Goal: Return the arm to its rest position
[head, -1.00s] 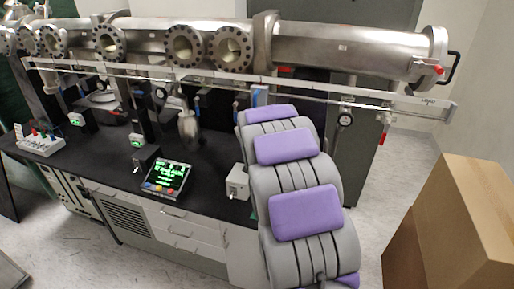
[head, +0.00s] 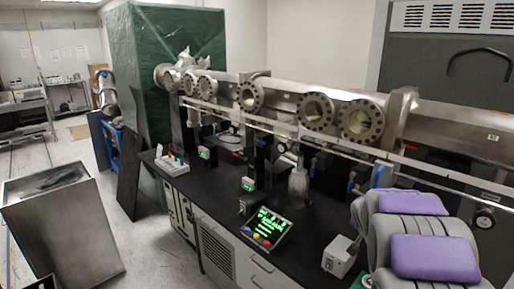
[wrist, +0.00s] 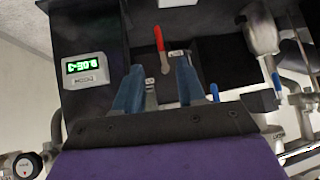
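My arm (head: 434,257), grey with purple pads, shows at the lower right of the head view, in front of the bench. Its far end and my gripper are hidden there. In the wrist view, my gripper (wrist: 157,84) has two blue fingers standing apart, with nothing held between them. Behind the fingers is a red-handled part (wrist: 160,48) on the apparatus. I cannot tell how far it is from the fingertips.
A long steel vacuum tube (head: 285,99) with round flanges runs above the black bench (head: 213,187). A control box with a green display (head: 265,229) and a small grey box (head: 341,256) stand on it. A metal bin (head: 65,235) stands left on open floor.

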